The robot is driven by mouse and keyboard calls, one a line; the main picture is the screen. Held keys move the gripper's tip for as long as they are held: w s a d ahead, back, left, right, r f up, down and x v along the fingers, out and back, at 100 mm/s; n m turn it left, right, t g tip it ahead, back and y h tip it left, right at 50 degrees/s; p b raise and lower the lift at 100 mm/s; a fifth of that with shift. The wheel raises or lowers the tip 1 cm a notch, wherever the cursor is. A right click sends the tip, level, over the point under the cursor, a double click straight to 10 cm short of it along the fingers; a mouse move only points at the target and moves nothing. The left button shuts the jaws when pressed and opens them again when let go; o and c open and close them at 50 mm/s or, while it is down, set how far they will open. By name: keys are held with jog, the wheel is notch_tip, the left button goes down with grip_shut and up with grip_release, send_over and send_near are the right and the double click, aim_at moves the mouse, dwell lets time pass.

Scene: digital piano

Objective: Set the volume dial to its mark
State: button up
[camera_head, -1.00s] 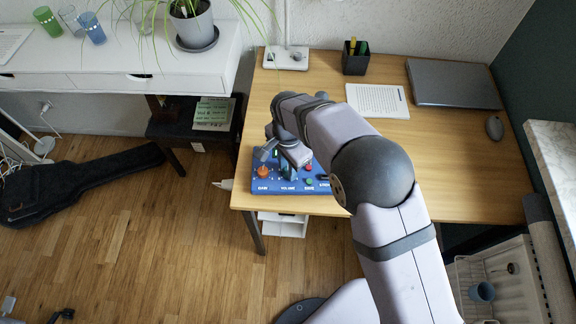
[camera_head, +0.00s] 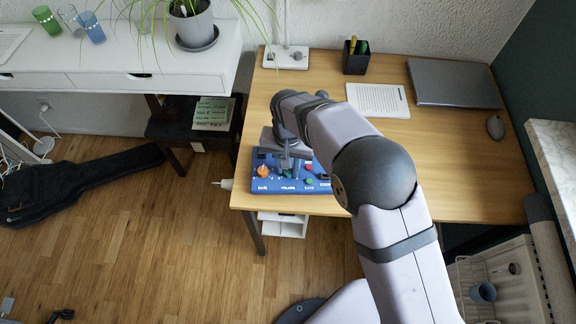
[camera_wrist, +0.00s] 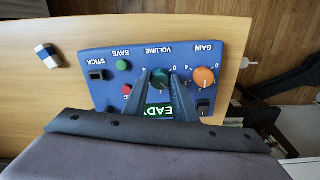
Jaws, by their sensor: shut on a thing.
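The blue control panel (camera_head: 259,187) lies near the front left edge of the wooden desk, and it fills the middle of the wrist view (camera_wrist: 107,68). Its teal volume dial (camera_wrist: 159,78) is under the upside-down VOLUME label. My gripper (camera_wrist: 157,84) is shut on the volume dial, with one dark finger on each side. In the head view my gripper (camera_head: 287,168) points down at the panel and hides the dial. The dial's scale is partly covered by the fingers, and I cannot tell which figure its pointer meets.
The orange gain knob (camera_wrist: 204,77) is close beside one finger. A green save button (camera_wrist: 121,65), a red button (camera_wrist: 127,89) and a black stick switch (camera_wrist: 97,75) are on the other side. A green display (camera_wrist: 157,113) is partly hidden. A blue and white block (camera_wrist: 47,56) lies on the desk.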

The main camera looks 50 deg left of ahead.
aim_at(288, 170)
jog(key=n, duration=0.4)
jog(key=shift+n, duration=0.3)
jog(key=n, duration=0.3)
jog(key=shift+r+n, duration=0.1)
jog(key=shift+n, duration=0.3)
jog(key=n, duration=0.3)
jog(key=shift+a+n, duration=0.1)
jog(key=shift+n, duration=2.1)
jog(key=o, duration=1)
jog(key=shift+o, duration=0.2)
jog(key=shift+r+b, duration=1.05)
jog(key=shift+r, duration=2.6)
